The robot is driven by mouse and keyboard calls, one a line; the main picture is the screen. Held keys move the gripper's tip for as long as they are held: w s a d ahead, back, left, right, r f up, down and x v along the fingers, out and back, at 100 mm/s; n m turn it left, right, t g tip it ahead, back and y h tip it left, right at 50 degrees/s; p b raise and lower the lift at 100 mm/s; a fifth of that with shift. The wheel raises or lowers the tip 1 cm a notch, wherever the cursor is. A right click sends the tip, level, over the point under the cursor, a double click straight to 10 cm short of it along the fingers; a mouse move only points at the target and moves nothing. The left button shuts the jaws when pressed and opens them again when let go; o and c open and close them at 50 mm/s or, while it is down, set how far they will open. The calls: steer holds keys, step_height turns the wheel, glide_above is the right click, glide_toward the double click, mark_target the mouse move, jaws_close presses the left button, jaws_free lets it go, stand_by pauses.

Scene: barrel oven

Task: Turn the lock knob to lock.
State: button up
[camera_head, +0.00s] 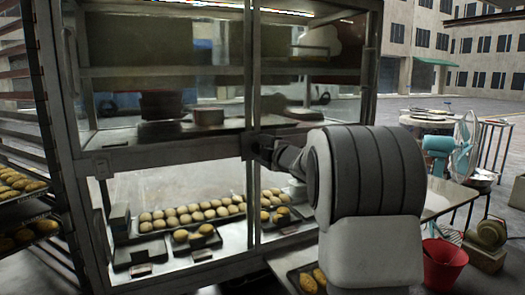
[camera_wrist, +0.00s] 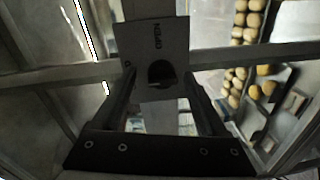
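The lock plate (camera_wrist: 132,38) is a grey rectangle on the frame of a glass-fronted cabinet, with the word OPEN, turned sideways, near its top in the wrist view. The lock knob (camera_wrist: 161,73) is dark and rounded, low on the plate. My gripper (camera_wrist: 158,78) is open, with one finger on each side of the knob and a gap showing between them. I cannot tell whether either finger touches the knob. In the head view my gripper (camera_head: 266,150) is at the cabinet's middle post, and the knob is hidden by my arm.
The glass cabinet (camera_head: 165,153) has a crossbar and middle post, with several buns (camera_head: 190,212) on trays inside. A bread rack (camera_head: 22,205) stands left. A table (camera_head: 445,197), red bucket (camera_head: 444,264) and teal fan (camera_head: 464,150) are at right.

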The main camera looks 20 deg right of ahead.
steer(key=s+r+p, duration=0.1)
steer(key=s+p, duration=0.2)
steer(key=s, duration=1.4)
steer(key=shift+s+d+r, duration=0.15)
steer(key=shift+s, duration=0.05)
